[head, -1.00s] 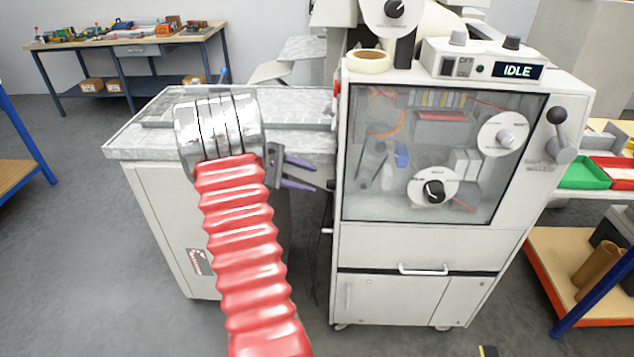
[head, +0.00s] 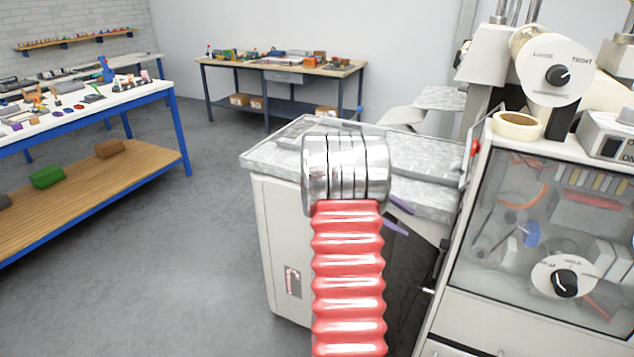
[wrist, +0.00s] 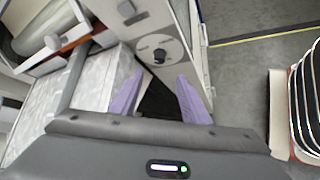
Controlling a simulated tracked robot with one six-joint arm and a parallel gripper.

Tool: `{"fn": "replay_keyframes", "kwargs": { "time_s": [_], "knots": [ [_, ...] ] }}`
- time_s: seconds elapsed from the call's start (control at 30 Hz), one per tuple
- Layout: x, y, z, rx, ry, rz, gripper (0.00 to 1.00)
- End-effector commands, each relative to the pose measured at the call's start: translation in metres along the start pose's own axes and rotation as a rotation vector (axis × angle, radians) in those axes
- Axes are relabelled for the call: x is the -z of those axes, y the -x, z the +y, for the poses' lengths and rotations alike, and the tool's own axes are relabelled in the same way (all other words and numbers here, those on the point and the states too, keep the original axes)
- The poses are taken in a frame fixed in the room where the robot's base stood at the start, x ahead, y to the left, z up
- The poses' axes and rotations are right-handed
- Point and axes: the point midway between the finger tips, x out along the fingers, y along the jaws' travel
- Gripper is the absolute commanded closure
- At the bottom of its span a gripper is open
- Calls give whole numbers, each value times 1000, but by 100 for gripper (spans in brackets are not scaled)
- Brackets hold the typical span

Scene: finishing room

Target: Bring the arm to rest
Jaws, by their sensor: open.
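My arm, with its red ribbed sleeve and shiny metal joint, reaches forward in the middle of the head view. My gripper (head: 402,217) is mostly hidden behind that joint, and only parts of its purple fingers show. They are in front of the grey stone-like top (head: 268,160) of the machine's left side. In the wrist view the two purple fingers of my gripper (wrist: 160,98) stand apart with nothing between them.
The white machine (head: 450,335) with a clear window stands close on the right. A roll of tape (head: 517,126) lies on it. A white-topped bench (head: 140,92) with blue legs is at left; a wooden workbench (head: 345,68) is at the back. Grey floor (head: 190,240) is clear at left.

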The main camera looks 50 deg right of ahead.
Motion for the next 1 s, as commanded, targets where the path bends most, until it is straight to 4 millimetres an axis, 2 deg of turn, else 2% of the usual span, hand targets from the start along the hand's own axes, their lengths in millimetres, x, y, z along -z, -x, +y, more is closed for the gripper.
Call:
{"fn": "replay_keyframes", "kwargs": {
  "time_s": [0.3, 0.43, 0.67, 0.87, 1.0],
  "knots": [
    [0, 0, 0, 0, -5, 0, 57],
    [8, -1, -6, 20, -37, 32, 57],
    [21, -7, -60, 149, -82, 91, 57],
    [19, 22, -101, 242, -142, 174, 57],
    [15, 53, -126, 294, -182, 242, 57]
  ]
}}
